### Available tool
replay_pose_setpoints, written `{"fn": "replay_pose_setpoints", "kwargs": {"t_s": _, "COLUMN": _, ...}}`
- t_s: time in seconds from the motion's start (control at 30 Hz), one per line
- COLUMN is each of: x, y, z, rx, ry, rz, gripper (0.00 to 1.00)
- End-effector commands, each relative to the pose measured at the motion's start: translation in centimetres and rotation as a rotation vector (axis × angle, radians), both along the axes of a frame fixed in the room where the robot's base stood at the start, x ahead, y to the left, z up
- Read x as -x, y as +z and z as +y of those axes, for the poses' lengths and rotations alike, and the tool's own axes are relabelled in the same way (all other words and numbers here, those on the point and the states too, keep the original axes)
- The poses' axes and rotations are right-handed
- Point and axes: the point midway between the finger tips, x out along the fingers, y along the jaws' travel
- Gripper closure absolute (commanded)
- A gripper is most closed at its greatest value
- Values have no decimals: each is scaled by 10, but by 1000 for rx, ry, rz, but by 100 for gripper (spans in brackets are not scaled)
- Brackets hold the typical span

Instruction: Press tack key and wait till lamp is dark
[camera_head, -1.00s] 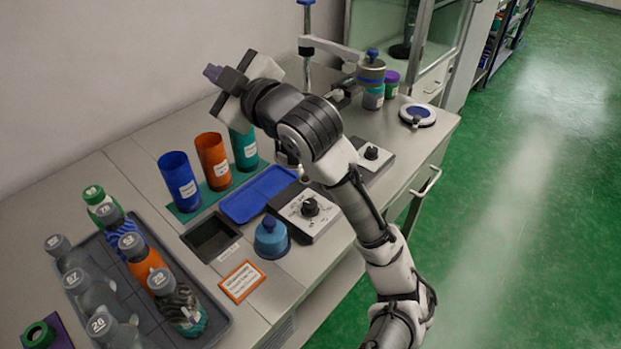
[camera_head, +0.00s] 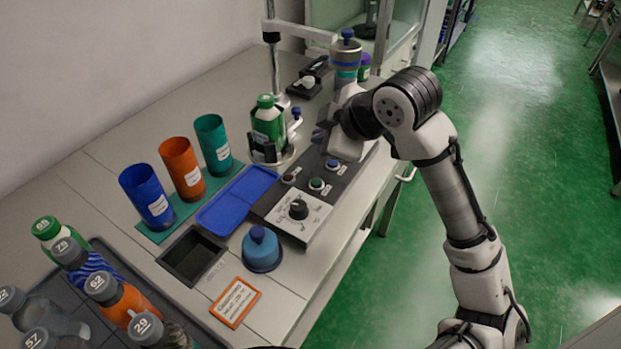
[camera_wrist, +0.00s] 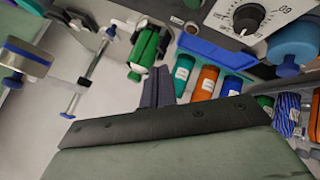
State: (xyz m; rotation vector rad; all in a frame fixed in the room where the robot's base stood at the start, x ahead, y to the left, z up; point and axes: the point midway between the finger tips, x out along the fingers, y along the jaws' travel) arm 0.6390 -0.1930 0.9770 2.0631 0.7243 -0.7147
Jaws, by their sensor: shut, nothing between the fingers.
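The control panel (camera_head: 263,205) lies on the bench with a black dial knob (camera_head: 298,208) on its white plate. Beside the dial are a green button (camera_head: 316,184), a blue button (camera_head: 332,165) and a small dark reddish round piece (camera_head: 289,179), each with a label too small to read. I cannot tell which is the tack key or the lamp, or whether one is lit. My gripper (camera_head: 321,133) is shut and empty, above the bench just beyond the blue button, apart from it. The wrist view shows its closed fingers (camera_wrist: 158,86) and the dial (camera_wrist: 249,17).
A green bottle (camera_head: 267,122) stands in a holder by a metal post (camera_head: 274,60), close left of my gripper. A canister (camera_head: 345,62) is behind. Blue, orange and teal cups, a blue tray (camera_head: 238,198) and a blue domed object (camera_head: 262,249) stand left of the panel.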

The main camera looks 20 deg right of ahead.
Motion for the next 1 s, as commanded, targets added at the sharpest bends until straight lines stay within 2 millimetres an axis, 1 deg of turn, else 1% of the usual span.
{"fn": "replay_pose_setpoints", "kwargs": {"t_s": 0.27, "x": -1, "y": -1, "z": 1, "rx": -1, "ry": 1, "rz": -2, "gripper": 100}}
{"fn": "replay_pose_setpoints", "kwargs": {"t_s": 0.47, "x": -1, "y": -10, "z": 1, "rx": -1, "ry": 0, "rz": -3, "gripper": 100}}
{"fn": "replay_pose_setpoints", "kwargs": {"t_s": 0.67, "x": -1, "y": -34, "z": 0, "rx": -1, "ry": -1, "rz": -2, "gripper": 100}}
{"fn": "replay_pose_setpoints", "kwargs": {"t_s": 0.9, "x": 0, "y": -70, "z": 0, "rx": -2, "ry": -1, "rz": -1, "gripper": 100}}
{"fn": "replay_pose_setpoints", "kwargs": {"t_s": 1.0, "x": -1, "y": -81, "z": 1, "rx": -3, "ry": 2, "rz": -3, "gripper": 100}}
